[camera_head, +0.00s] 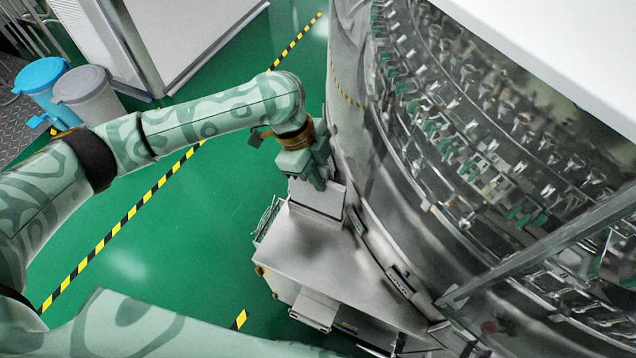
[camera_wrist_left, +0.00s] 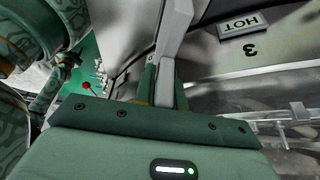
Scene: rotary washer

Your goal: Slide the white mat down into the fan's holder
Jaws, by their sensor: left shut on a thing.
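My left gripper (camera_head: 309,181) is beside the tall washer drum, above a metal ledge. It is shut on the white mat (camera_head: 318,198), a pale flat panel that hangs below the fingers over the ledge. In the left wrist view the mat (camera_wrist_left: 172,45) shows nearly edge-on as a light strip between the green fingers (camera_wrist_left: 165,88). I cannot clearly make out the fan or its holder; the mat's lower edge is close to the ledge, and I cannot tell whether it touches. My right gripper is not in view.
The metal ledge (camera_head: 318,258) runs along the washer drum (camera_head: 440,130). A grey plate marked HOT (camera_wrist_left: 242,27) is on the wall close to the gripper. Blue (camera_head: 42,82) and grey (camera_head: 88,92) bins stand at the left. Green floor (camera_head: 190,220) is open there.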

